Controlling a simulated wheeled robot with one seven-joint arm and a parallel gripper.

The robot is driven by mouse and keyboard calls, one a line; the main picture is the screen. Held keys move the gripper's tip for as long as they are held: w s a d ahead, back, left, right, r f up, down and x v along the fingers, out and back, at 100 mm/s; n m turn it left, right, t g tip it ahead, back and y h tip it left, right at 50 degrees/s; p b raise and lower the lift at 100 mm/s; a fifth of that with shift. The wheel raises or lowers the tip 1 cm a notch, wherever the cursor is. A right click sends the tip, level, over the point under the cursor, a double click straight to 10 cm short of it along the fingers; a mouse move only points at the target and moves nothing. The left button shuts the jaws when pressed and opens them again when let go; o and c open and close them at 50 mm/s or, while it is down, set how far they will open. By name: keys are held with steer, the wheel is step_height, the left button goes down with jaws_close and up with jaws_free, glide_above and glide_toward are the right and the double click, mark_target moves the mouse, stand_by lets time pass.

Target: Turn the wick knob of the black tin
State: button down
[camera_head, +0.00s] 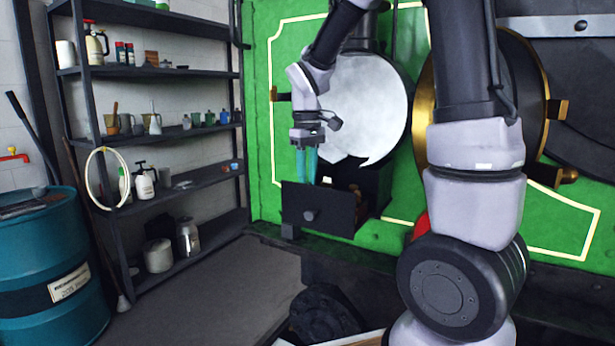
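A black box-shaped tin (339,218) stands out from the green locomotive front, below the large round white lamp face (365,108). A round dark grey knob (309,215) sits on the tin's near face. Behind that face, something small and brownish shows in shadow, too dark to make out. My gripper (306,180) points down above the knob, at the tin's upper edge. Its two teal fingers stand side by side with a narrow gap. Their tips are hidden or cut off at the tin's edge, and I cannot tell whether they touch anything. The knob is clear of the fingers.
A dark shelf rack (160,70) with bottles and jars stands at left. A blue drum (48,265) stands in front of it. A brass-rimmed round part (427,110) lies right of the lamp, partly behind my arm. A dark lump (322,315) lies low in front; the floor (215,295) beside it is clear.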

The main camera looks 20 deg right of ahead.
steer(key=m, duration=0.5)
steer(key=shift+m, duration=0.3)
steer(key=m, duration=0.5)
steer(key=shift+m, duration=0.4)
steer(key=c, duration=0.6)
jaws_free()
steer(key=shift+c, duration=0.2)
